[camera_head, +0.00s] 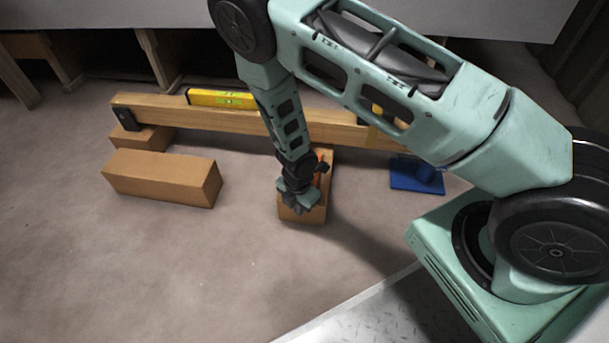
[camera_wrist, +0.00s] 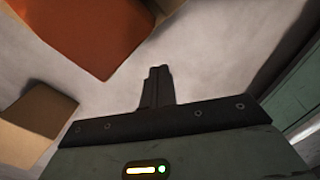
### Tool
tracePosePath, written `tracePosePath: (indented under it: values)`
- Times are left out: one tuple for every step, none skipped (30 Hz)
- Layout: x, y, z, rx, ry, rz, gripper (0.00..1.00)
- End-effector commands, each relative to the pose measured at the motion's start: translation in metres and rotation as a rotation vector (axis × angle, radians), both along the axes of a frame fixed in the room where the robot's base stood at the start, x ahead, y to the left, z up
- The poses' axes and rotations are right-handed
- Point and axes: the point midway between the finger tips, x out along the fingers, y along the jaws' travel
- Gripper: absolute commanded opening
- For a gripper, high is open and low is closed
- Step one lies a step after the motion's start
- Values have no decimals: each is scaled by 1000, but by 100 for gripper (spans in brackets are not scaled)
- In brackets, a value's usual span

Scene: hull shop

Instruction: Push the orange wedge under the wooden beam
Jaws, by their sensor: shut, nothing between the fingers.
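The wooden beam (camera_head: 225,119) runs across the floor behind my gripper in the head view. The orange wedge (camera_head: 323,160) shows only as a small patch behind my wrist, apparently on top of a brown block (camera_head: 303,214) near the beam; most of it is hidden. In the wrist view the orange wedge (camera_wrist: 85,35) fills the upper left. My gripper (camera_head: 299,203) points down at the near end of that block. Its fingers (camera_wrist: 157,80) are shut and empty, with a gap to the wedge in the wrist view. The wedge's contact with the beam is hidden.
A yellow level (camera_head: 222,98) lies on the beam. A brown block (camera_head: 145,138) is under the beam's left end; a larger block (camera_head: 162,179) lies in front. A blue stand (camera_head: 416,178) is near the right end. The floor at front left is clear.

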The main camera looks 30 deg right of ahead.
Motion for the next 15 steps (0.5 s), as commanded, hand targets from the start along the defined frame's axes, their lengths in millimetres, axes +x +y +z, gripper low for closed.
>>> tracePosePath:
  values:
    - [2, -1, 2, 0, 0, -1, 0]
    - [3, -2, 2, 0, 1, -1, 0]
    - [4, -3, 3, 0, 1, -1, 0]
    - [5, -4, 3, 0, 1, -1, 0]
    - [6, -4, 3, 0, 1, -2, 0]
    - [7, -5, 3, 0, 1, -1, 0]
    - [8, -5, 3, 0, 0, -1, 0]
    - [9, -6, 3, 0, 0, -1, 0]
    - [10, -7, 3, 1, 1, -1, 0]
    - [10, -8, 2, 1, 1, -1, 0]
    - [11, -8, 3, 1, 1, -1, 0]
    - [13, -9, 3, 1, 1, 0, 0]
    - [14, -9, 3, 1, 0, 0, 0]
    - [15, -10, 3, 1, 0, -1, 0]
    - [16, -11, 3, 1, 0, -1, 0]
